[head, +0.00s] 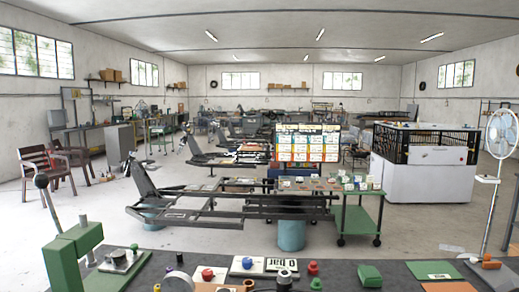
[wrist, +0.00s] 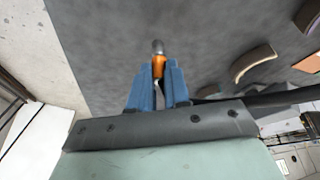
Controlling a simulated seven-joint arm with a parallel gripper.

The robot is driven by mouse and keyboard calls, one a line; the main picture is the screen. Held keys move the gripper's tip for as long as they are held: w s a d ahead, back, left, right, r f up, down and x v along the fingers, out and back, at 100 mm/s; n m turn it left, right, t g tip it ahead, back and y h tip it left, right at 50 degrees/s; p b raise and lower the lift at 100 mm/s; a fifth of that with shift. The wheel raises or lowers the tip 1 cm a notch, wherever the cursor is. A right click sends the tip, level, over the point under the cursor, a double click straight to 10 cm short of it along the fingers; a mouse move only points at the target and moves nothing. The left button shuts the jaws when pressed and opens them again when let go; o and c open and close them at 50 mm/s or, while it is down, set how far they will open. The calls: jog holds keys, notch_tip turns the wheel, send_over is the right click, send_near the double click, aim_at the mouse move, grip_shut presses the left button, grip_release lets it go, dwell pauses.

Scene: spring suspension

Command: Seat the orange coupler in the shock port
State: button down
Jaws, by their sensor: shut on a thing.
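The orange coupler (wrist: 158,67) is between the two blue fingers of my gripper (wrist: 158,82) in the wrist view. My gripper is shut on it, and a grey metal cylindrical end (wrist: 157,46) points away from the fingers. The fingers hide the coupler's lower part. A dark grey surface lies beyond it; I cannot tell whether the metal end touches that surface. I cannot make out the shock port in either view. My gripper does not show clearly in the head view.
The dark bench (head: 340,272) holds red knobs (head: 208,274), a green block (head: 369,275), a white ring (head: 285,277) and other small parts. A green press-like tool (head: 72,255) stands at its left. Curved tan pieces (wrist: 253,63) lie right of my gripper in the wrist view.

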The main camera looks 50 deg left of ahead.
dwell(0.3)
jog(key=s+a+r+n+y, duration=0.1)
jog(key=s+a+r+n, duration=0.3)
jog(key=a, duration=1.2)
jog(key=s+a+r+n+y, duration=0.15)
jog(key=s+a, duration=0.35)
jog(key=a, duration=1)
jog(key=s+a+r+n+y, duration=0.1)
jog(key=s+a+r+n, duration=0.3)
jog(key=a, duration=1.2)
jog(key=s+a+r+n+y, duration=0.1)
jog(key=s+a+r, duration=0.2)
jog(key=a, duration=0.3)
jog(key=s+a+r+n+g, duration=0.1)
jog(key=s+a+r+n, duration=0.1)
jog(key=s+a+r, duration=0.3)
jog(key=s+a+r+n+y, duration=0.1)
jog(key=a+r, duration=0.1)
jog(key=a, duration=0.5)
jog(key=shift+s+d+f+n+g, duration=0.1)
jog(key=shift+s+f+n+g, duration=0.2)
jog(key=shift+f, duration=1.4)
jog(key=shift+s+d+f+n+g, duration=0.1)
jog(key=shift+f+n, duration=0.3)
jog(key=shift+f, duration=1.25)
jog(key=shift+s+d+f+n+g, duration=0.1)
jog(key=shift+f+n+g, duration=0.2)
jog(key=shift+f, duration=1.4)
jog(key=shift+f, duration=0.1)
